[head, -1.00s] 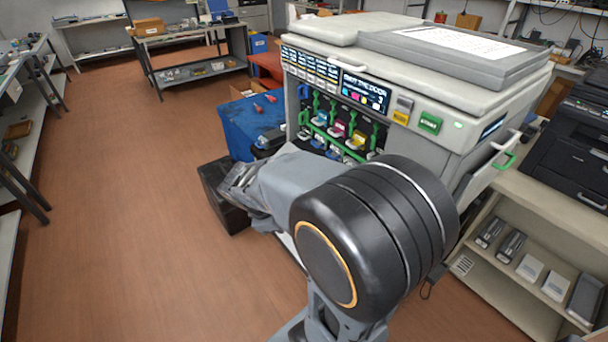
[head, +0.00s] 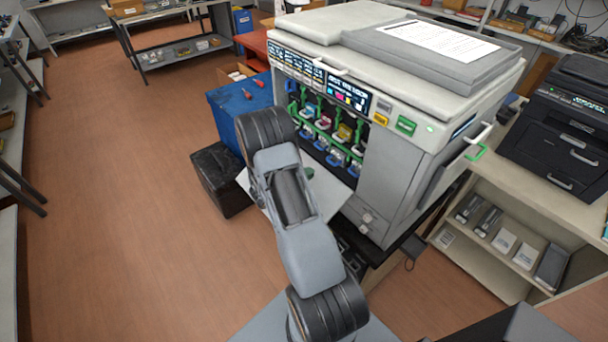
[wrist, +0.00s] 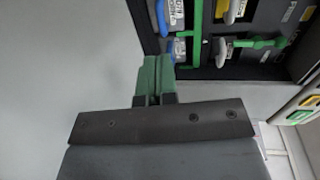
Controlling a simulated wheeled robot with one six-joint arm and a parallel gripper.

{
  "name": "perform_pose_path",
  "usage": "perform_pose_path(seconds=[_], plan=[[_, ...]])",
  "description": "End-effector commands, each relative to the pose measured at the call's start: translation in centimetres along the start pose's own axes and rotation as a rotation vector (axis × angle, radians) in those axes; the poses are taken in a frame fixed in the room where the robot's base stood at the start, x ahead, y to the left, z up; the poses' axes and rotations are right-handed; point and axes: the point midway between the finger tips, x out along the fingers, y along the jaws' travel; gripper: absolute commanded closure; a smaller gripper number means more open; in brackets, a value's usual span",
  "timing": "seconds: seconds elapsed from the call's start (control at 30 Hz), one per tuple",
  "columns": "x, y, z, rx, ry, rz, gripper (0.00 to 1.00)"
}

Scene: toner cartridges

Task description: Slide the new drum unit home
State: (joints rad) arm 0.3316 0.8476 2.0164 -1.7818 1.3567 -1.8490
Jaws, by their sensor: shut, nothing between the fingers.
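The printer (head: 400,170) stands with its front bay (head: 325,128) open. The bay holds rows of coloured cartridge ends, green levers and blue-handled units (head: 335,158) low down. I cannot tell which is the new drum unit or how deep it sits. In the wrist view my gripper (wrist: 155,72) has its green fingers together and empty. Its tips are in front of the bay's edge, near a blue handle (wrist: 169,48) and a green bar (wrist: 196,40); contact cannot be told. In the head view my arm hides most of the gripper.
A pale open panel (head: 335,202) spreads below the bay, beside my arm. A blue cart (head: 228,112) with red-handled tools and a black box (head: 220,180) stand left of the printer. A shelf unit (head: 493,268) stands at right. The floor at left is clear.

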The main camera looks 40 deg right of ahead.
Motion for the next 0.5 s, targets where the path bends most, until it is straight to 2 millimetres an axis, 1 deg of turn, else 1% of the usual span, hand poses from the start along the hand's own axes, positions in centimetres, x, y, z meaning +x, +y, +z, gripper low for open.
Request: perform_pose_path(seconds=[0.1,0.3,0.5], plan=[[1.7,0.2,-0.1,0.003,0.003,0.001,1.0],[4.0,0.1,-0.1,0.005,0.003,0.001,1.0],[5.7,0.1,-0.1,0.004,0.002,0.001,1.0]])
